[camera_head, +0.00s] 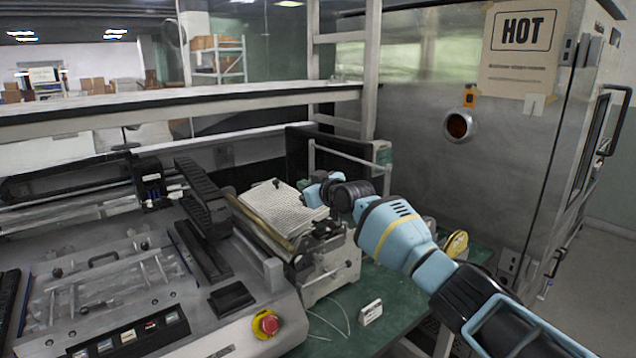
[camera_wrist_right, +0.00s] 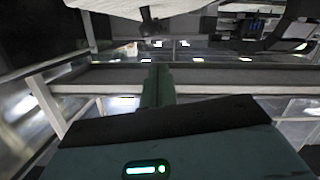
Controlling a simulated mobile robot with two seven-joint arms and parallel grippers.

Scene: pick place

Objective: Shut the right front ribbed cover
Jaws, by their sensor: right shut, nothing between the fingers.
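The ribbed cover (camera_head: 283,207) is a pale, finely ridged plate with a small dark knob on its far edge. It lies slanted on top of the grey metal unit (camera_head: 330,270) at the right front of the bench; whether it is fully down is unclear. My right gripper (camera_head: 311,196) is beside the cover's right edge, shut and empty; contact with the cover cannot be made out. In the right wrist view, my gripper's closed fingers (camera_wrist_right: 157,86) point up the picture, and a pale surface, possibly the cover (camera_wrist_right: 130,8), shows at the top. My left gripper is not in view.
A large flatbed machine (camera_head: 110,290) with a red stop button (camera_head: 267,323) stands left of the unit. A metal cabinet marked HOT (camera_head: 480,120) rises behind my right arm. A shelf rail (camera_head: 180,97) crosses above. Green bench top (camera_head: 400,300) is partly clear.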

